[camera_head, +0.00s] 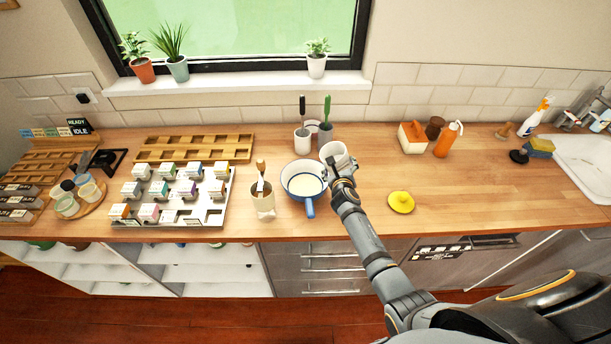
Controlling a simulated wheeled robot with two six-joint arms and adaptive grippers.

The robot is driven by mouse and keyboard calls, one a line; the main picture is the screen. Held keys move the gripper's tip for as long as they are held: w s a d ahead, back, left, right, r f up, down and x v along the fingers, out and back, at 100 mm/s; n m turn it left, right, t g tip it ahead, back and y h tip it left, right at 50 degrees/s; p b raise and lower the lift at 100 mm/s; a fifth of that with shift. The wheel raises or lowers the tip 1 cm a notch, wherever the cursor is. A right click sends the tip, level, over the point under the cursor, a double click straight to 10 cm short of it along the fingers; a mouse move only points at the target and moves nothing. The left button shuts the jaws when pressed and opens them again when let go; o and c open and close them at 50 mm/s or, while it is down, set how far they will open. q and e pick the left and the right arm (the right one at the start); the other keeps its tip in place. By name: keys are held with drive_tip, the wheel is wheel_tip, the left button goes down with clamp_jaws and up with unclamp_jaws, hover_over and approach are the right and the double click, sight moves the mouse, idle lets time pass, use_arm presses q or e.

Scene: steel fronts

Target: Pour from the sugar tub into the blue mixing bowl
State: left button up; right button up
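The blue mixing bowl (310,203) stands on the counter. It has a blue rim and handle, a pale inside, and the handle points to the front. A white tub (332,150), which seems to be the sugar tub, is at the upper right of the bowl, close to its rim. My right gripper (343,168) is at the tub's near side and appears shut on it. The fingers are small and partly hidden, and I cannot tell how far the tub is tilted. No stream of sugar shows. My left gripper is not in view.
A tray of small boxes (213,216) is further left.

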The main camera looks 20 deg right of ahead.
drive_tip(key=shift+w+a+f+m+y, duration=0.2)
drive_tip(key=shift+f+m+y, duration=0.25)
drive_tip(key=shift+m, duration=0.35)
drive_tip(key=shift+s+r, duration=0.1)
drive_tip(key=shift+r, duration=1.5)
drive_tip(key=shift+f, duration=0.1)
